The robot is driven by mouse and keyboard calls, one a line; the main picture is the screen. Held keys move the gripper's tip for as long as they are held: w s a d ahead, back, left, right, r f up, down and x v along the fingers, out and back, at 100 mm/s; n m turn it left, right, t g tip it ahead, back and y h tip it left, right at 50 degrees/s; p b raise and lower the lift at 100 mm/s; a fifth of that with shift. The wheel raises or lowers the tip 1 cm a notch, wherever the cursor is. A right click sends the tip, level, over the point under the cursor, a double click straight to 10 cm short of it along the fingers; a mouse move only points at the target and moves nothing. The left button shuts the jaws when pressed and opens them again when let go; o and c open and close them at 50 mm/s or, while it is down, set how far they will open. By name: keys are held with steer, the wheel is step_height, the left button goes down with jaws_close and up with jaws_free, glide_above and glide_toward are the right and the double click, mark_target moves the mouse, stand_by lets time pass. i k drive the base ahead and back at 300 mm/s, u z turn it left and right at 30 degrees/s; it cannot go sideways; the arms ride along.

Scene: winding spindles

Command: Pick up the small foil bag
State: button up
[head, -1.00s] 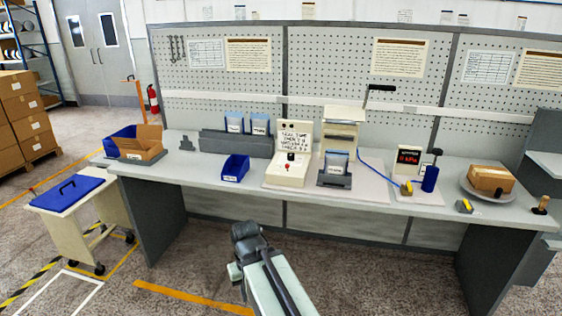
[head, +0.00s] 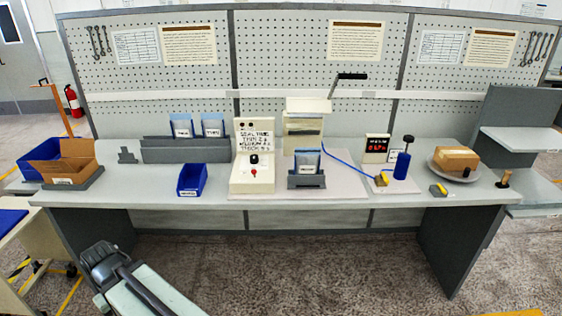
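Two blue-and-silver bags with white labels, the left one (head: 182,127) and the right one (head: 213,126), stand upright in a grey rack (head: 188,152) at the back left of the bench. A third similar bag (head: 307,161) stands in a dark grey holder (head: 307,181) in front of the cream press. The labels are too small to read, so I cannot tell which is the small foil bag. My gripper (head: 98,258) is low in front of the bench at the left, well away from all the bags. Its fingers cannot be made out.
The bench (head: 140,195) also carries a cardboard box (head: 70,165), a blue bin (head: 192,180), a cream control box (head: 253,170), the lever press (head: 305,125), a blue pump bottle (head: 402,165) and a parcel (head: 456,158). The floor in front of the bench is clear.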

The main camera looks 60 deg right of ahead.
mark_target(307, 159)
steer(key=z, duration=0.05)
steer(key=i, duration=1.15)
steer(key=z, duration=0.6)
steer(key=k, duration=0.8)
steer(key=z, duration=0.2)
steer(key=i, duration=0.9)
steer(key=u, duration=0.05)
